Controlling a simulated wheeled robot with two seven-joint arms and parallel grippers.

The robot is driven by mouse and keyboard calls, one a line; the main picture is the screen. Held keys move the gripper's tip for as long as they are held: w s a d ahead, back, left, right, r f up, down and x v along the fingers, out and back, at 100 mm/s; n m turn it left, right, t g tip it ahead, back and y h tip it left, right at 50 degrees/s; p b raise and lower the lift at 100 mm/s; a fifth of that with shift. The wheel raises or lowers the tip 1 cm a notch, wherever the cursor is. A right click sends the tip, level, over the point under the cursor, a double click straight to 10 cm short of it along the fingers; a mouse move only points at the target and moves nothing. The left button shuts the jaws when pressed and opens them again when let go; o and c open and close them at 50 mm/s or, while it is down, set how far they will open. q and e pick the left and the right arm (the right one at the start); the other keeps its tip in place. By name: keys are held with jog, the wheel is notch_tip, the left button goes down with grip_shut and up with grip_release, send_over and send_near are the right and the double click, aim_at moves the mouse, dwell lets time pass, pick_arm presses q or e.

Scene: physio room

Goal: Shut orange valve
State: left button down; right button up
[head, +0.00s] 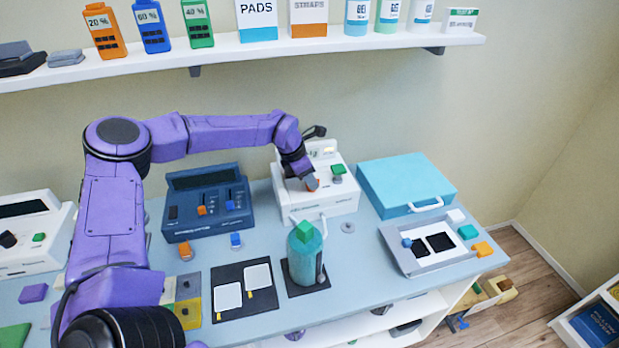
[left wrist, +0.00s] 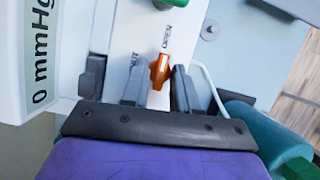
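The orange valve (head: 313,186) is on the sloped top of a white device (head: 335,207). In the left wrist view the orange valve (left wrist: 160,70) shows close up, with its narrow end towards the word OPEN. The word SHUT, partly covered by a finger, is to its left. My left gripper (head: 311,182) is at the valve. In the left wrist view, my left gripper (left wrist: 160,82) is open, with one finger on each side of the valve and visible gaps between. My right gripper is not in view.
A green knob (head: 337,170) sits beside the valve on the same device. A blue device (head: 208,207) stands to the left, and a cyan case (head: 405,183) to the right. A teal bottle (head: 304,257) stands in front. A shelf (head: 240,50) runs above.

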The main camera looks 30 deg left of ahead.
pick_arm(q)
jog(key=shift+w+b, duration=0.1)
jog(key=shift+b, duration=0.25)
dwell(0.5)
jog(key=shift+n+t+y+b, duration=0.3)
jog(key=shift+n+b, duration=0.45)
jog(key=shift+n, duration=0.15)
jog(key=n+y+b, duration=0.1)
jog(key=n+b, duration=0.1)
jog(key=n+y+b, duration=0.1)
jog(key=n+b, duration=0.4)
jog(key=shift+d+f+y, duration=0.1)
jog(key=shift+d+y, duration=0.2)
jog(key=shift+y, duration=0.1)
jog(key=n+y+b, duration=0.1)
jog(key=n+b, duration=0.1)
jog(key=shift+n, duration=0.4)
jog(key=n+y+b, duration=0.1)
jog(key=n+b, duration=0.1)
jog(key=n, duration=0.1)
jog(key=shift+d+n+g+b, duration=0.1)
jog(key=shift+n+g+b, duration=0.3)
jog(key=shift+r+n+y+b, duration=0.25)
jog(key=shift+n+y+b, duration=0.1)
jog(key=shift+n, duration=0.25)
jog(key=shift+w+n, duration=0.1)
jog(key=shift+n, duration=0.2)
